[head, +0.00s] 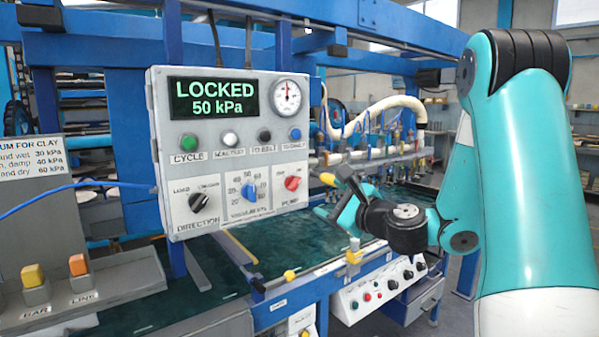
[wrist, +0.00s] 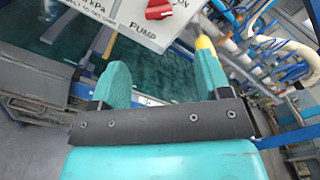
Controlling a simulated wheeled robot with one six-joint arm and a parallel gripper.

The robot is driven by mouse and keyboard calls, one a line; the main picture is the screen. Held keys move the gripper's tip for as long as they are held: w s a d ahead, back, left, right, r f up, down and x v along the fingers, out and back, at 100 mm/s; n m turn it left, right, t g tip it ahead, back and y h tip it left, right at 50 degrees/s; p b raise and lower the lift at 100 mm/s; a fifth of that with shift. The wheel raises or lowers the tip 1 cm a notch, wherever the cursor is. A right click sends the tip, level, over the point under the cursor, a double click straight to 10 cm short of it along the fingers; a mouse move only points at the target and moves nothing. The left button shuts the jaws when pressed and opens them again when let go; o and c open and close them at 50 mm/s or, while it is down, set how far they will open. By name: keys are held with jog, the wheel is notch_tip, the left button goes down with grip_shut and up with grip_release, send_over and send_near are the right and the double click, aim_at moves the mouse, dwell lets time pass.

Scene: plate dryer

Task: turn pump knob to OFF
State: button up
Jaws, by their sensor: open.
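The red pump knob (head: 292,183) sits at the lower right of the grey control panel (head: 180,128), above a label that reads PUMP. It also shows at the top of the wrist view (wrist: 159,9), beyond my fingers. I cannot tell its exact setting. The panel display (head: 212,97) reads LOCKED 50 kPa. My gripper (head: 335,200) is to the right of the knob and a little lower, apart from it. In the wrist view its two teal fingers (wrist: 160,80) stand apart with nothing between them.
A blue vacuum knob (head: 248,191) and a black direction knob (head: 198,199) are left of the pump knob. Coloured buttons (head: 189,142) line the panel above. A yellow-tipped lever (head: 289,275) and a lower button box (head: 375,291) are below. Hoses and nozzles (head: 400,110) lie behind my arm.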

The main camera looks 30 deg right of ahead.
aim_at(298, 186)
jog(key=w+p, duration=0.3)
jog(key=w, duration=0.2)
jog(key=w+p, duration=0.3)
jog(key=w, duration=0.3)
jog(key=shift+a+r, duration=0.1)
jog(key=shift+a, duration=0.1)
jog(key=shift+w+f, duration=0.2)
jog(key=shift+w, duration=0.35)
jog(key=c, duration=0.9)
